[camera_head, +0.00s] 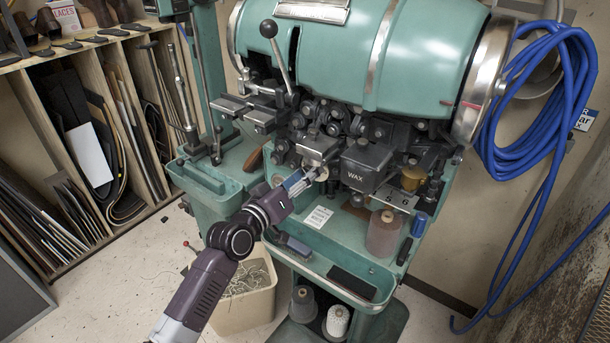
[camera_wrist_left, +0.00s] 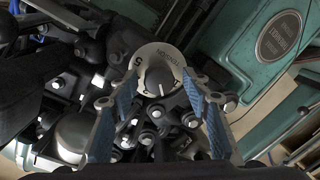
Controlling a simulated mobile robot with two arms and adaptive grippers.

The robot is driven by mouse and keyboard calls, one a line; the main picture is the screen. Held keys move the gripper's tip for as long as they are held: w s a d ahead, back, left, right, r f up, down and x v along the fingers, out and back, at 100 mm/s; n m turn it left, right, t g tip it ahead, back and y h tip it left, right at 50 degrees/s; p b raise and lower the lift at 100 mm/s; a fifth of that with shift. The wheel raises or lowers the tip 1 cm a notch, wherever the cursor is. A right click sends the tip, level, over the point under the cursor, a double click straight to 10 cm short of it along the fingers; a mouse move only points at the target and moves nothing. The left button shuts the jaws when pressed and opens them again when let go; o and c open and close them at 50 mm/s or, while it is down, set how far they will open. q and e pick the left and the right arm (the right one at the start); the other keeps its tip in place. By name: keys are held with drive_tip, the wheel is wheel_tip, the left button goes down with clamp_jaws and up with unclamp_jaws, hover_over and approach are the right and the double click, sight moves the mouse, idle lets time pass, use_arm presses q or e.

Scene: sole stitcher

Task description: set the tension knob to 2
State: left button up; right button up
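The tension knob (camera_wrist_left: 158,78) is a small dark grey knob on a pale round dial lettered TENSION. One numeral, which looks like a 5, shows at the dial's upper left; the other marks are hidden or too small to read. A short pale line shows on the knob's lower part. My left gripper (camera_wrist_left: 160,95) is open, its blue-padded fingers apart on either side of the knob in the wrist view. I cannot tell whether they touch it. In the head view my left gripper (camera_head: 309,178) reaches the machine's front, left of the WAX box. My right gripper is not in view.
The green stitcher (camera_head: 425,60) has levers and metal parts close around my gripper. The black WAX box (camera_head: 362,168) is just right. A thread spool (camera_head: 384,232) stands on the shelf. A bin (camera_head: 245,295) stands below. Blue hose (camera_head: 535,130) hangs right.

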use_arm(q)
drive_tip(key=shift+s, duration=0.1)
drive_tip(key=v, duration=1.2)
